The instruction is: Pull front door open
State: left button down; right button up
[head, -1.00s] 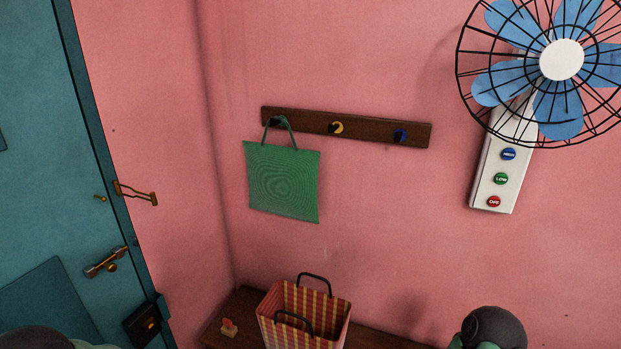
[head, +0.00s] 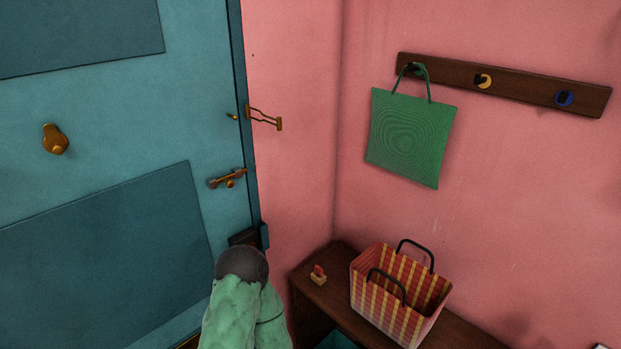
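The teal front door (head: 120,120) with darker panels fills the left of the head view. It looks shut against its teal frame (head: 244,110). A brass lever handle (head: 228,179) sits near its right edge, with a small brass stud (head: 233,117) above. A brass swing-bar guard (head: 264,118) projects over the pink wall, apart from the stud.
A wooden bench (head: 330,262) stands right of the door, holding a striped basket (head: 400,295) and a small red-topped stamp (head: 318,275). A green bag (head: 410,135) hangs from a hook rack (head: 530,88) on the pink wall.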

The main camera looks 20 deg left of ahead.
aim_at(115, 239)
jog(key=u, duration=2.2)
